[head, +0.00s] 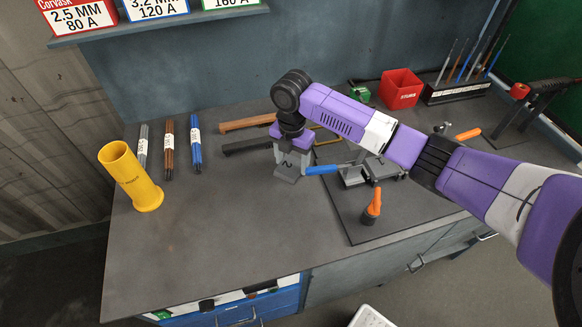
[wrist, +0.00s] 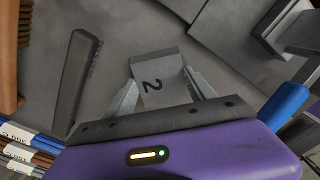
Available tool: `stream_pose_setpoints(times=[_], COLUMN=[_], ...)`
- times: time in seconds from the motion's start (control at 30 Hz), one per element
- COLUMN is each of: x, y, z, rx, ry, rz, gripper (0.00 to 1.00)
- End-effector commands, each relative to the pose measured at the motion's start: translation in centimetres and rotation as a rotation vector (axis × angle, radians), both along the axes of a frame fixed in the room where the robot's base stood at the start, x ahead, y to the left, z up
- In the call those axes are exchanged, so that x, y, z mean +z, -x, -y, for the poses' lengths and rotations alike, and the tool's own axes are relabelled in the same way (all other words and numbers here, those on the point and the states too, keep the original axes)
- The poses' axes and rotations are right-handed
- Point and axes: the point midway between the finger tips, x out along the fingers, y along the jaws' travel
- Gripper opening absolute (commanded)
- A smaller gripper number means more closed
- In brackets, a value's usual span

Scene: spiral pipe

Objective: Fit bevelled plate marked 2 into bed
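The bevelled plate marked 2 (head: 289,162) is a small grey block with a black 2 on its face. In the wrist view the plate (wrist: 160,82) sits between the fingertips, which appear to press on its two sides. My gripper (head: 291,160) points down at the bench, left of the dark board. I cannot tell whether the plate touches the bench. A grey metal fixture (head: 353,176), perhaps the bed, stands on the board, right of my gripper. My arm hides part of it. Part of it shows in the wrist view (wrist: 276,38).
A blue handle (head: 321,170) is close right of the plate. An orange-handled clamp (head: 372,206) stands at the board's front. A yellow cup (head: 132,177) and several labelled rods (head: 169,150) are left. The front-left bench is clear.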

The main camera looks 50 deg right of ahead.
Motion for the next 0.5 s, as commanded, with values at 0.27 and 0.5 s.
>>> stream_pose_setpoints(times=[0.27,0.5], x=[0.18,0.43], y=[-0.07,-0.09], z=[0.06,0.06], rx=[0.0,0.0], ry=[0.001,0.001], rz=[0.002,0.003], gripper=[0.0,0.0])
